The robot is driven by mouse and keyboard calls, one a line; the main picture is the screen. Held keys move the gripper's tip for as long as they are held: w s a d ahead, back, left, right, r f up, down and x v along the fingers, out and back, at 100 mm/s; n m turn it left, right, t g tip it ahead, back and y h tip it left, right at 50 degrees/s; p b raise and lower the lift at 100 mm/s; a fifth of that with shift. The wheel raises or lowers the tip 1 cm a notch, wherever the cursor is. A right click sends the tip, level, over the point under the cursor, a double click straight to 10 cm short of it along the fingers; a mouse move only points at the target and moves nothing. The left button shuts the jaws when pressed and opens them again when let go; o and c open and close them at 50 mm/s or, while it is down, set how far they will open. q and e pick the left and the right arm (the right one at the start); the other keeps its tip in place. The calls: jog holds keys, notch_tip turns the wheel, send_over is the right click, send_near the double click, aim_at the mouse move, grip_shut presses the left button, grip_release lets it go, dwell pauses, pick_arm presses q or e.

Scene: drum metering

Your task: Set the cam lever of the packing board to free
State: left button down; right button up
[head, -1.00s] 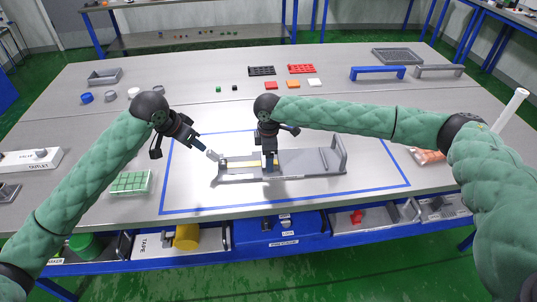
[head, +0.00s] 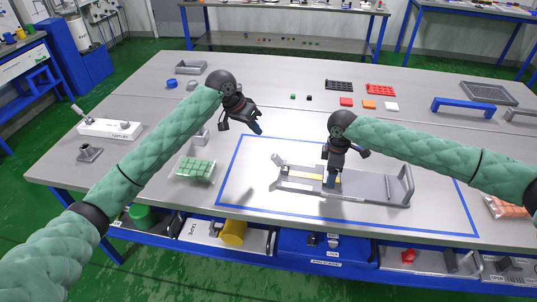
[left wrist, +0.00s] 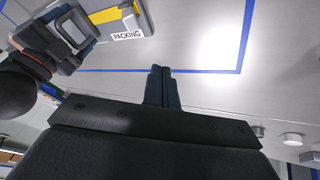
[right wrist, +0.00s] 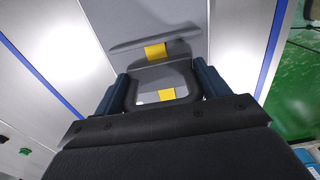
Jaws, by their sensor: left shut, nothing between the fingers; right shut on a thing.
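The packing board (head: 378,189) is a long grey fixture with a yellow strip, lying inside the blue outline on the table. Its "PACKING" label (left wrist: 127,36) shows in the left wrist view. My right gripper (head: 331,181) is on the board, shut on a grey loop-shaped part (right wrist: 185,73), with yellow showing through its opening. My left gripper (head: 259,130) is shut and empty, above the table behind and left of the board's left end, apart from it; its fingertips also show in the left wrist view (left wrist: 163,72). I cannot make out the cam lever or its setting clearly.
A clear tray of green pieces (head: 196,169) stands left of the outline. The white outlet box (head: 109,129) is at far left. Black and red racks (head: 380,90) and a blue handle (head: 463,104) lie toward the back. Open drawers line the front edge below.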

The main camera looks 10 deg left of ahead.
aim_at(279, 163)
pick_arm(q)
jog(key=w+a+f+n+g+h, duration=0.2)
jog(key=a+f+n+g+h, duration=0.1)
jog(key=n, duration=1.3)
jog(key=shift+w+a+f+g+h, duration=0.3)
jog(key=shift+w+a+f+g, duration=0.1)
jog(key=shift+a+f+g, duration=0.7)
jog(key=shift+a+r, duration=0.1)
jog(key=shift+r, duration=0.15)
jog(key=x, duration=1)
jog(key=shift+f, duration=0.1)
jog(key=shift+s+d+r, duration=0.7)
jog(key=shift+d, duration=0.1)
jog(key=shift+s+d+r, duration=0.35)
jog(key=shift+s+d, duration=0.05)
jog(key=shift+s, duration=0.05)
jog(key=shift+d+r, duration=0.1)
jog(key=shift+d+r+y, duration=0.1)
jog(key=shift+d+y, duration=0.05)
jog(key=shift+y, duration=0.45)
